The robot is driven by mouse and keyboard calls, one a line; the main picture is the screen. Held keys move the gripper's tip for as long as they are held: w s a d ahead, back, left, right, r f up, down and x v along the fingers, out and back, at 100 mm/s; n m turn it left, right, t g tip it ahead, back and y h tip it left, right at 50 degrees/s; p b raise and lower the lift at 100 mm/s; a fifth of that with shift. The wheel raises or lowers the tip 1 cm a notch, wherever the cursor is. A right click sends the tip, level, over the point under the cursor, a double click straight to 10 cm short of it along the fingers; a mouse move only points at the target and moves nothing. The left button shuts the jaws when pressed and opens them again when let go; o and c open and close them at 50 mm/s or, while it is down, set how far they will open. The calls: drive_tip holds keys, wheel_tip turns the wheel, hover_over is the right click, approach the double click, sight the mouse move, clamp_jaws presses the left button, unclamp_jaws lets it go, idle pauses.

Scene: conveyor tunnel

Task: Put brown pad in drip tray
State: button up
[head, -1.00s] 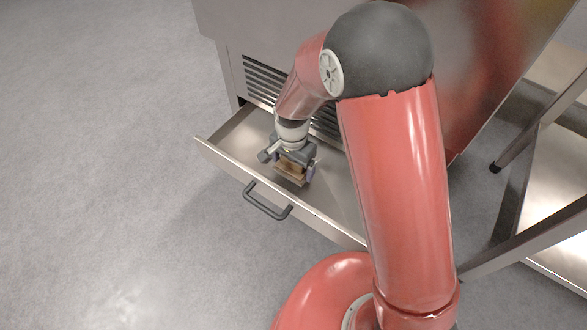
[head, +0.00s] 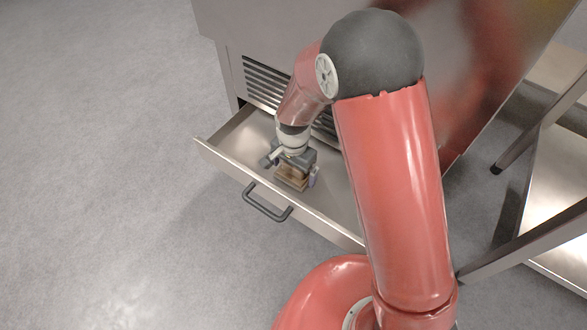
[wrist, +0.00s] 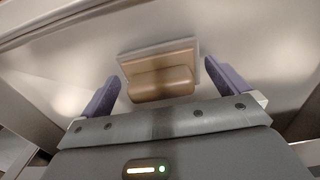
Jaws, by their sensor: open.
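The drip tray (head: 225,150) is a shallow metal drawer with a dark handle, pulled out from the machine. It also fills much of the wrist view (wrist: 265,40). The brown pad (head: 291,183) is inside the tray's walls, below my gripper (head: 292,172). In the wrist view the pad (wrist: 162,84) shows as a rounded brown block on a flat, paler plate. My gripper (wrist: 162,80) is open, with one purple-grey finger on each side of the pad and gaps between. The pad looks set down on the tray floor, but its underside is hidden.
The metal machine body with a vent grille (head: 265,85) rises right behind the tray. A metal stand with legs and a low shelf (head: 555,200) is at the right. The grey floor (head: 100,170) on the left is clear.

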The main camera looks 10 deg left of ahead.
wheel_tip(320, 180, up, 12)
drive_tip(key=p, duration=0.2)
drive_tip(key=shift+f, duration=0.2)
idle(0.3)
